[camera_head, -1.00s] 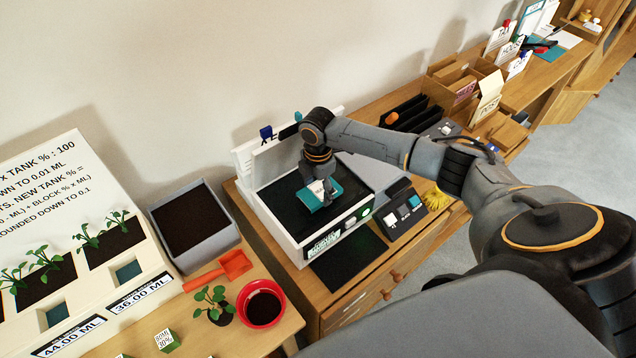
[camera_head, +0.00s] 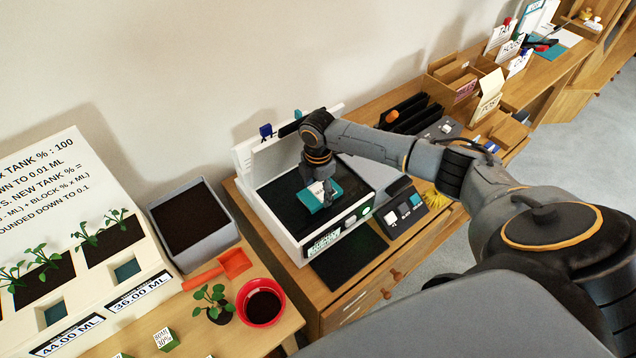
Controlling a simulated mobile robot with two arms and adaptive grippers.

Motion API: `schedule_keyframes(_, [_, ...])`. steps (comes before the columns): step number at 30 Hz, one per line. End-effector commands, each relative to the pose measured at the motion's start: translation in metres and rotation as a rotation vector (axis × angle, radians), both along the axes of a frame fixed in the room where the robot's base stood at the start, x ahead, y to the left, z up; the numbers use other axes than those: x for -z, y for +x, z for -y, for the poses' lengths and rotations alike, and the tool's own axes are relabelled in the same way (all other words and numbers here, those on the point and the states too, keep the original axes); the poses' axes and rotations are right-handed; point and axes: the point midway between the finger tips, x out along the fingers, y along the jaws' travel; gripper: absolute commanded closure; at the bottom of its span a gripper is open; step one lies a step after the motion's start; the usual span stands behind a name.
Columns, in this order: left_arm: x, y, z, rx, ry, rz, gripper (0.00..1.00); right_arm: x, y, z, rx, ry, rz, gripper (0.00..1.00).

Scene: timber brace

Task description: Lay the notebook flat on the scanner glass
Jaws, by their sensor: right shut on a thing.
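The teal notebook (camera_head: 312,203) is at the black glass of the white scanner (camera_head: 285,228), near the middle of the glass. It looks about flat, but I cannot tell whether it touches the glass. My right gripper (camera_head: 322,193) points down from above and is shut on the notebook, covering part of it. The scanner's lid (camera_head: 245,157) stands open at the back. My left gripper is not in view.
A black mat (camera_head: 348,257) lies in front of the scanner, and a small button panel (camera_head: 404,213) stands at its right. A grey soil box (camera_head: 193,222) and a red pot (camera_head: 261,303) are to the left. Wooden organizers (camera_head: 465,80) stand further right.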

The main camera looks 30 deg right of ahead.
Motion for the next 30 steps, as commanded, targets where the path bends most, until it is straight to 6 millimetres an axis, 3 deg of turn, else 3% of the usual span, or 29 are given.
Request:
schedule_keyframes(13, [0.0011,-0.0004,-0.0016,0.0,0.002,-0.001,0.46,0.0038,0.0001,-0.0003,-0.001,0.001,0.0,0.72])
schedule_keyframes(14, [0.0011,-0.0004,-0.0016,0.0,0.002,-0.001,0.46,0.0038,0.0001,-0.0003,-0.001,0.001,0.0,0.31])
schedule_keyframes(17, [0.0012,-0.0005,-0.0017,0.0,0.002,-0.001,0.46,0.0038,0.0,-0.0003,-0.001,0.001,0.0,0.1])
schedule_keyframes(30, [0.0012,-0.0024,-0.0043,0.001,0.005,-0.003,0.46,-0.0025,0.0003,0.0002,0.0,0.0,0.001,0.08])
